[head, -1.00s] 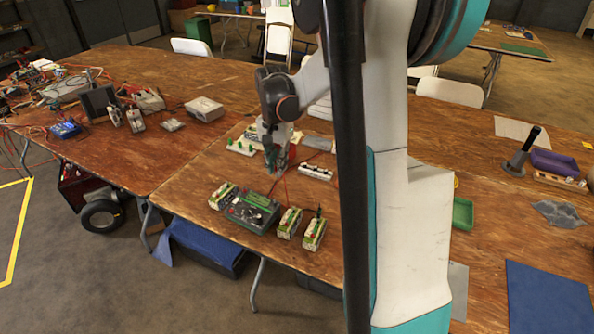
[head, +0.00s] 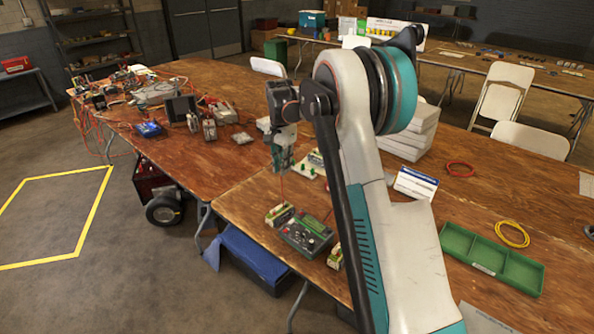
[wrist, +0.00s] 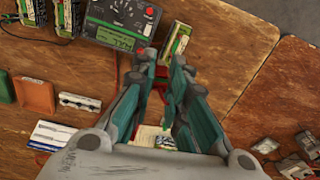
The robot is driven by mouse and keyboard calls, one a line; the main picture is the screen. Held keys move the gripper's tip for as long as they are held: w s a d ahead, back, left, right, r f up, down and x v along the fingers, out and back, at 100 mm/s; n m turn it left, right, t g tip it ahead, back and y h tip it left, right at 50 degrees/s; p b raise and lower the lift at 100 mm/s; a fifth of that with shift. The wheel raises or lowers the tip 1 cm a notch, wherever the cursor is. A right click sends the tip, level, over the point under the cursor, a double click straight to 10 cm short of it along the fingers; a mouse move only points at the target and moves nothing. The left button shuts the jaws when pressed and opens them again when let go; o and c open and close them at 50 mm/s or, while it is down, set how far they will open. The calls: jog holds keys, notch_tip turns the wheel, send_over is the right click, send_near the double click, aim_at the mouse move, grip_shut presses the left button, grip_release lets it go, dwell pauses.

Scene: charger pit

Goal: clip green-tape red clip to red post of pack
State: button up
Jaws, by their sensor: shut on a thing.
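My gripper (head: 281,164) is above the near table, over the back left side of the charger (head: 305,232). In the wrist view my gripper (wrist: 163,66) is shut on a small red thing (wrist: 163,76), likely the red clip; the fingers hide most of it. A red lead (head: 282,188) hangs below the gripper. I cannot make out green tape. A white-and-green pack (head: 280,214) stands left of the charger; in the wrist view this pack (wrist: 178,44) is just beyond the fingertips. Its posts are too small to tell apart.
More packs (wrist: 60,17) stand on the charger's other side. An orange-red box (wrist: 36,93), a green box (wrist: 6,88) and a white strip (wrist: 80,102) lie nearby. A green tray (head: 490,262) and a yellow cable coil (head: 512,234) are at the right.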

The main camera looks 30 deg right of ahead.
jog(key=w+a, duration=0.2)
jog(key=w, duration=0.3)
notch_tip(320, 180, down, 12)
jog(key=b, duration=0.5)
jog(key=shift+f, duration=0.25)
jog(key=shift+f+b, duration=0.25)
jog(key=shift+b, duration=0.15)
jog(key=shift+f+b, duration=1.7)
jog(key=shift+f, duration=1.6)
jog(key=shift+s+f, duration=0.1)
jog(key=shift+f, duration=0.1)
jog(key=o, duration=0.9)
